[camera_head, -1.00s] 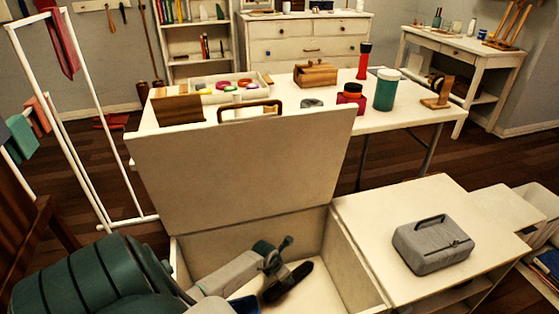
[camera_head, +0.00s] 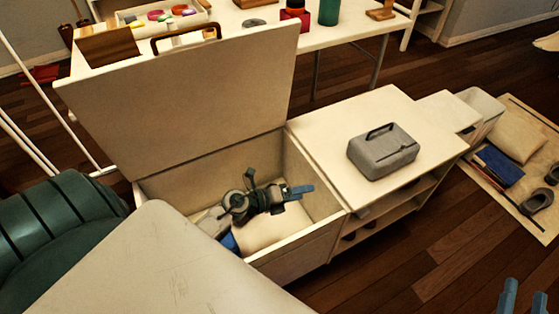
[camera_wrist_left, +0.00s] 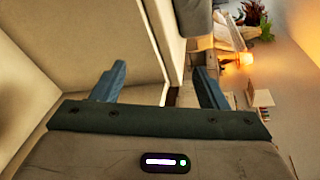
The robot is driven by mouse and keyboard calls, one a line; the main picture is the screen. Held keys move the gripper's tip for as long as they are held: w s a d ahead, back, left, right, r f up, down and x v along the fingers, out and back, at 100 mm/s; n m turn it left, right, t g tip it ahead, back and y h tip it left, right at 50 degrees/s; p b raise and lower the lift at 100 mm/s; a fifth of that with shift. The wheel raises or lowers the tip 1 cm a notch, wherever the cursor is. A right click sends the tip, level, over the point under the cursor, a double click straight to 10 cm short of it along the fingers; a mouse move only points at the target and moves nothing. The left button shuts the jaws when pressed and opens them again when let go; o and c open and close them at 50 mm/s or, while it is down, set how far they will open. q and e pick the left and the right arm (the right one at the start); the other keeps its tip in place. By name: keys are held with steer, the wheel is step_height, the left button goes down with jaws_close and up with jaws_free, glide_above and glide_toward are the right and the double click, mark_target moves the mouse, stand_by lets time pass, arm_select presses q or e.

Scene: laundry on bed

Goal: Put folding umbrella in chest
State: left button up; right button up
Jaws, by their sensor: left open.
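The chest (camera_head: 308,252) stands open with its lid (camera_head: 185,95) raised. My left gripper (camera_head: 298,190) is inside the chest opening, its fingers pointing right. In the left wrist view my left gripper (camera_wrist_left: 160,82) is open with nothing between its fingers, near the pale chest wall. A small blue piece (camera_head: 229,242) shows low in the chest beside my left arm, mostly hidden; I cannot tell if it is the folding umbrella. My right gripper (camera_head: 522,298) is at the bottom right corner, its two blue fingers apart and empty, over the floor.
A grey case with a handle (camera_head: 383,152) sits on the white cabinet (camera_head: 330,135) right of the chest. A table (camera_head: 340,28) with jars and a tray stands behind the lid. Shoes and a cushion (camera_head: 515,136) lie on a mat at right. Open wooden floor lies at front right.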

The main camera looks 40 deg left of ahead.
arm_select(q)
steer(key=s+r+n+t+y, duration=0.3)
steer(key=s+r+n, duration=0.2)
steer(key=r+n, duration=0.6)
steer(key=s+r+n+t+y, duration=0.4)
steer(key=r+n, duration=0.7)
steer(key=n, duration=0.6)
steer(key=shift+s+d+r+n, duration=0.2)
steer(key=shift+s+d+n, duration=0.2)
steer(key=shift+s, duration=0.15)
